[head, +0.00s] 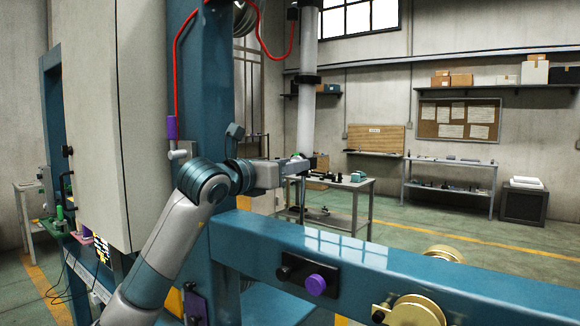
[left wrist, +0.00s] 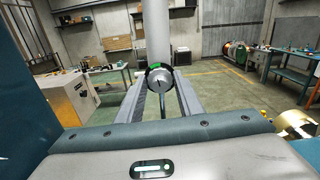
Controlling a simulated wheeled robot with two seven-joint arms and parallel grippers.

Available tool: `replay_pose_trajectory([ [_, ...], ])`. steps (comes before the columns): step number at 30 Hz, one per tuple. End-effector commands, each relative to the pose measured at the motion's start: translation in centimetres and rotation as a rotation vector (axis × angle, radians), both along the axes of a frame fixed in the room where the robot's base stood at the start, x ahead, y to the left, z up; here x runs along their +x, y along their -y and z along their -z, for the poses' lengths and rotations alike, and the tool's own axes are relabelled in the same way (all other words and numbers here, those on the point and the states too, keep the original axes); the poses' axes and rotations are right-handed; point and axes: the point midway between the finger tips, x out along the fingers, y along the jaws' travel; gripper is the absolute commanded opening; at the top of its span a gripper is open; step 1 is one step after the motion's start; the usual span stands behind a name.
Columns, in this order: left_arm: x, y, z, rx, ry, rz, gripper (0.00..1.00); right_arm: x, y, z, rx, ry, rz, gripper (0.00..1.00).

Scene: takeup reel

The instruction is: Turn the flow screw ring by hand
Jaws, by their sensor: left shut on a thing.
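A pale vertical cylinder (head: 307,120) hangs down with a dark collar partway along it. In the left wrist view, the cylinder (left wrist: 157,30) ends in a round silver ring piece (left wrist: 160,83) with a black rim and a green mark. I take this piece to be the flow screw ring. My left gripper (head: 303,165) reaches in from the left at the cylinder's lower end. In the left wrist view, its two fingers (left wrist: 159,97) lie on either side of the ring and are shut on it. The gripper hides most of the ring in the head view. My right gripper is not in view.
A blue beam (head: 400,265) with a purple knob (head: 315,285) and brass rollers (head: 415,310) crosses below the gripper. A blue column (head: 205,100) and grey cabinet (head: 95,120) stand at left. A small bench (head: 345,185) is behind.

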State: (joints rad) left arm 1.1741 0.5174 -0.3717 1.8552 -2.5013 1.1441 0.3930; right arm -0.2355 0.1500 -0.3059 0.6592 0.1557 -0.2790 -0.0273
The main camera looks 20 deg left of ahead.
Motion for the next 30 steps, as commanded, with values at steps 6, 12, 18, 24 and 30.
replay_pose_trajectory([
  [6, 0.0, 0.0, 0.0, 0.0, -0.001, 0.0, 0.47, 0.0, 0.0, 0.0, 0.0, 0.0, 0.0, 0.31],
  [12, -0.1, 0.0, 0.0, 0.0, 0.0, 0.0, 0.47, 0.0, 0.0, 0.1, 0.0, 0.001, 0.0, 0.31],
  [18, -0.8, -0.3, 0.1, 0.001, 0.001, 0.001, 0.47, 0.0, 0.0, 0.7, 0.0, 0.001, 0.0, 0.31],
  [24, -1.7, -0.7, 0.1, 0.0, 0.001, -0.001, 0.47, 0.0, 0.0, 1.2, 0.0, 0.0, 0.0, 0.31],
  [30, -1.9, -0.7, 0.2, 0.0, 0.0, 0.0, 0.47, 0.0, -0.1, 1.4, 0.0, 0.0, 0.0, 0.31],
])
